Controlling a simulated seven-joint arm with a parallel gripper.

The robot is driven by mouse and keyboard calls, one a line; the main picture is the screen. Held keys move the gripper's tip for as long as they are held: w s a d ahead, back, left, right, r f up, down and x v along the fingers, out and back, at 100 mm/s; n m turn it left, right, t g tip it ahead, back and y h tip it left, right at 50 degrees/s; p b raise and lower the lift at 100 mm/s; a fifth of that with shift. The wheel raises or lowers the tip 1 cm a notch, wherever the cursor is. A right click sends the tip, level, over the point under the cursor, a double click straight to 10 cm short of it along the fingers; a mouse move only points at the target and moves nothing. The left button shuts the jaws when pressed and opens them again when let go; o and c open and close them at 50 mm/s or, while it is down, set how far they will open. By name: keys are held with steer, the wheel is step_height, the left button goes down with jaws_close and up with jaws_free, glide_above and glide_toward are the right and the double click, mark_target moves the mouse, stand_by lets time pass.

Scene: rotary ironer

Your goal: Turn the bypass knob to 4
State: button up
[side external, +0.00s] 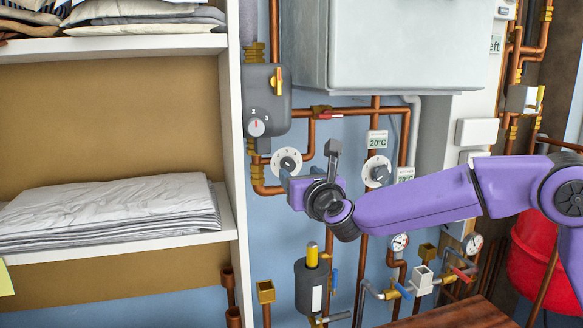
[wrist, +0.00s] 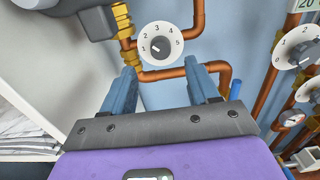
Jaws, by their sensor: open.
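A round white dial (wrist: 147,57) with a dark centre knob (wrist: 160,47) and the numbers 1 to 5 is on the pipework ahead of me in the wrist view. I read no bypass label on it. Its light pointer mark seems to face left, near 1. The same dial (side external: 279,156) shows in the side view, just left of my gripper. My gripper (wrist: 162,73) is open and empty. Its blue-grey fingers are spread wide, with the dial beyond and between their tips, apparently apart from it. In the side view my gripper (side external: 310,166) is in front of the pipes.
Another white dial (side external: 377,165) is to the right, also in the wrist view (wrist: 296,46). A grey box (side external: 267,92) with a small dial is above left. Copper pipes (side external: 312,135) run close around the dial. A shelf unit (side external: 236,150) stands left.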

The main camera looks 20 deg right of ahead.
mark_target(290, 165)
steer(key=shift+w, duration=3.55)
steer(key=c, duration=1.1)
